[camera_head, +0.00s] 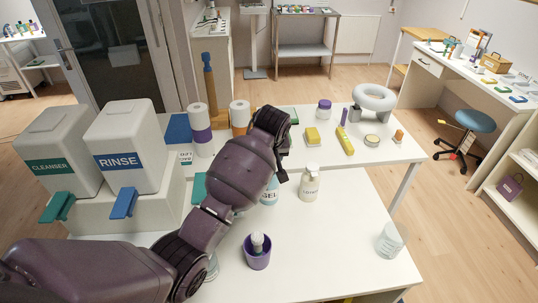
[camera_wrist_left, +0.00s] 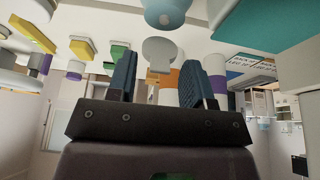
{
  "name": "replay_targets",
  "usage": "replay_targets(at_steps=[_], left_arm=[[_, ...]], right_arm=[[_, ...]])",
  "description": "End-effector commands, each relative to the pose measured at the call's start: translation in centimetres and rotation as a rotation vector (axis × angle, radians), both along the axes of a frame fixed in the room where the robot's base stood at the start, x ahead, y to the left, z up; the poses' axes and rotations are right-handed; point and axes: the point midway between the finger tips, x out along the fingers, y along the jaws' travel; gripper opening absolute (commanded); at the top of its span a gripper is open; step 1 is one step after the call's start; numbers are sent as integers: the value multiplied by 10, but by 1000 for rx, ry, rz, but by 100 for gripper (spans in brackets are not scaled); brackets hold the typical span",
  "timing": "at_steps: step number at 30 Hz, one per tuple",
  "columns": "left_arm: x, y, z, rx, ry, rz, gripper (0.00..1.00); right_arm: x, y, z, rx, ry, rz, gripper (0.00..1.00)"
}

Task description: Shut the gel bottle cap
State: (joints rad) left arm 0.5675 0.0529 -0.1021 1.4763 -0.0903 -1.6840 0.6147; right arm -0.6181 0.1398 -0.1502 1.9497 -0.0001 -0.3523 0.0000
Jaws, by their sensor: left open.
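The gel bottle (camera_head: 269,193), pale blue with a "GEL" label, stands on the white table in the head view. My left arm hides its upper part and cap. My left gripper (camera_head: 283,178) is just above and beside it, pointing down. In the left wrist view, which is upside down, the open fingers of my left gripper (camera_wrist_left: 160,82) have a gap between them. A pale blue bottle (camera_wrist_left: 165,10), seemingly the gel bottle, is at the top edge. A pale grey disc (camera_wrist_left: 159,50), possibly its raised cap, shows beyond the gap. Contact cannot be told. My right gripper is out of view.
A lotion pump bottle (camera_head: 309,185) stands close on the right. Cleanser (camera_head: 62,150) and rinse (camera_head: 124,150) dispensers are left. The table between lotion and jar is clear.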

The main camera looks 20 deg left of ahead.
Motion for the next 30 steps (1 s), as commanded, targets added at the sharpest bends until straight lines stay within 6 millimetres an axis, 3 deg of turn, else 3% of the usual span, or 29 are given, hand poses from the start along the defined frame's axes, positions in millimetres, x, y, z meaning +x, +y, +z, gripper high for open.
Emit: replay_targets(at_steps=[8,17,30], left_arm=[[0,0,-1,0,0,0,47],[0,0,-1,0,0,0,1],[-7,-2,-4,39,-93,0,0]], right_arm=[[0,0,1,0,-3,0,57],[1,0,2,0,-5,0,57],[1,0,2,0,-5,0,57]])
